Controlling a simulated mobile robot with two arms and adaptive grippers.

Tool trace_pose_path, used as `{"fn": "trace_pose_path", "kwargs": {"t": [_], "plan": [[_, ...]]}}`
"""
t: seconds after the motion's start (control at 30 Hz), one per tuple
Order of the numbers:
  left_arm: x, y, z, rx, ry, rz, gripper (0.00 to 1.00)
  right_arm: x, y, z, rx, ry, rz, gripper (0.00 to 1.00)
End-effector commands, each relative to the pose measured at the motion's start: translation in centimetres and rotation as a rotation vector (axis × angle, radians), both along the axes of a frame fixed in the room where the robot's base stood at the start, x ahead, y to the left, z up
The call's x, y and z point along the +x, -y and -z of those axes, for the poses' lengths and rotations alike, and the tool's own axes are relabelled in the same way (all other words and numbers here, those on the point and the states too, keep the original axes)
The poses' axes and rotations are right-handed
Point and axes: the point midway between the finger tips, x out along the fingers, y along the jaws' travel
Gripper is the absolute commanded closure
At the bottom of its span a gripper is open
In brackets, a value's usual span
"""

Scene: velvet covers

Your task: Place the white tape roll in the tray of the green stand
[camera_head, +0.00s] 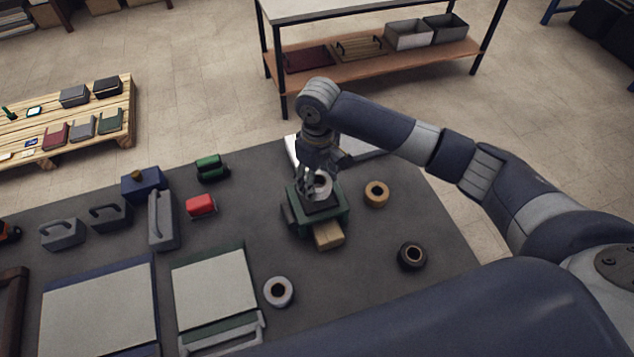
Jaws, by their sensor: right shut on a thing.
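The white tape roll (322,185) is at my right gripper (312,186), which reaches down from above and is shut on it. The roll is directly over the tray of the green stand (335,215). I cannot tell whether the roll touches the tray, as the fingers and roll hide part of it. The stand is on the dark grey table. My left gripper is not in view.
A tan roll (376,194) is right of the stand, a black roll (412,256) further front right and a grey-white roll (278,292) front left. A wooden block (328,235) is against the stand's front. A red box (200,205) is to the left.

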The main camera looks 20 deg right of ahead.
Motion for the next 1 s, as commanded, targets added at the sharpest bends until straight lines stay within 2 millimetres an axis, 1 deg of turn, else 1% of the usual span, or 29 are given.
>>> {"fn": "trace_pose_path", "kwargs": {"t": [0.07, 0.13, 0.3, 0.4, 0.73, 0.77, 0.8, 0.83, 0.87, 1.0], "plan": [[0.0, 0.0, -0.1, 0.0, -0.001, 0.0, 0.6, 0.4, -0.1, 0.0, -0.001, 0.001, 0.0, 0.69], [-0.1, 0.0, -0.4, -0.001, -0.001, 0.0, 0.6, 0.4, 0.0, 0.4, -0.002, -0.002, 0.0, 0.69], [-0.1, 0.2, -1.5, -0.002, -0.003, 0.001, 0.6, 0.3, -0.1, 2.7, -0.002, -0.003, 0.0, 0.69], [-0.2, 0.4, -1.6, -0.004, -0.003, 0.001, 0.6, 0.3, -0.1, 3.4, -0.001, 0.001, -0.001, 0.69], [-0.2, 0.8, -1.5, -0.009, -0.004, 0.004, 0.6, 0.3, -0.1, 3.8, -0.001, 0.001, -0.001, 0.69], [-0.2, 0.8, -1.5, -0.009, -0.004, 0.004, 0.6, 0.3, -0.1, 3.9, -0.001, 0.001, -0.001, 0.43], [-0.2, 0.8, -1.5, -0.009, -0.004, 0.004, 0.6, 0.3, -0.1, 3.8, -0.001, 0.001, -0.001, 0.33], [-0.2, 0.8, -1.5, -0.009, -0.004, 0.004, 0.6, 0.3, -0.1, 3.8, -0.001, 0.001, -0.001, 0.27], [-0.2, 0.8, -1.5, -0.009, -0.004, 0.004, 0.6, 0.3, -0.1, 3.8, -0.001, 0.001, -0.001, 0.25], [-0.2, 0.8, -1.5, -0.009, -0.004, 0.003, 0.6, 0.3, -0.1, 3.8, -0.001, 0.001, -0.001, 0.25]]}}
